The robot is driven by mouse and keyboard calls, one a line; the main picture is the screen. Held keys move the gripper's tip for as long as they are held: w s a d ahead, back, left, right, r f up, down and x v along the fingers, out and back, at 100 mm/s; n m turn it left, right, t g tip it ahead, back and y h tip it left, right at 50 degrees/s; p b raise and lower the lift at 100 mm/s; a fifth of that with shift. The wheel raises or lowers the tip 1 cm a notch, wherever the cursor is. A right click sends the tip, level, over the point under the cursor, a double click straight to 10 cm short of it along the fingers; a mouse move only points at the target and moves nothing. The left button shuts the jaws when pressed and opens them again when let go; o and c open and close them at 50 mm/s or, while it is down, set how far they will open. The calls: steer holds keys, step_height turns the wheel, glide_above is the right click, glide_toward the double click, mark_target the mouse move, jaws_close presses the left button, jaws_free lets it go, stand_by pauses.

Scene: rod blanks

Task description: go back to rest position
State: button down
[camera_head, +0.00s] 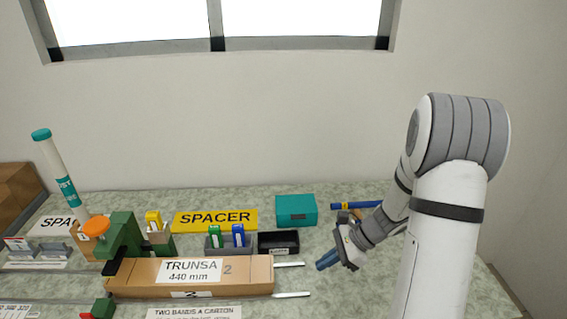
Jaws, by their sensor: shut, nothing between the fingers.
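My gripper (326,262) is at the right of the workbench, with its blue fingers pointing down and to the left. The fingers are shut and nothing shows between them. It is just right of a cardboard carton (140,277) labelled "TRUNSA 440 mm", apart from it. My white and grey arm rises at the right and hides part of the bench behind it.
Two light rod ends (292,295) stick out right of the carton. A black tray (279,243), a teal box (296,210) and a blue tool (355,205) lie behind. The bench's front right is clear.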

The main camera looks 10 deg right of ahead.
steer(key=s+a+r+n+t+h, duration=0.1)
steer(key=s+r+n+t+h, duration=0.1)
steer(key=s+r+n+h, duration=0.7)
steer(key=s+r+n, duration=0.6)
steer(key=r+n, duration=0.2)
steer(key=n, duration=0.1)
steer(key=shift+s+r+t, duration=0.15)
steer(key=shift+t, duration=0.15)
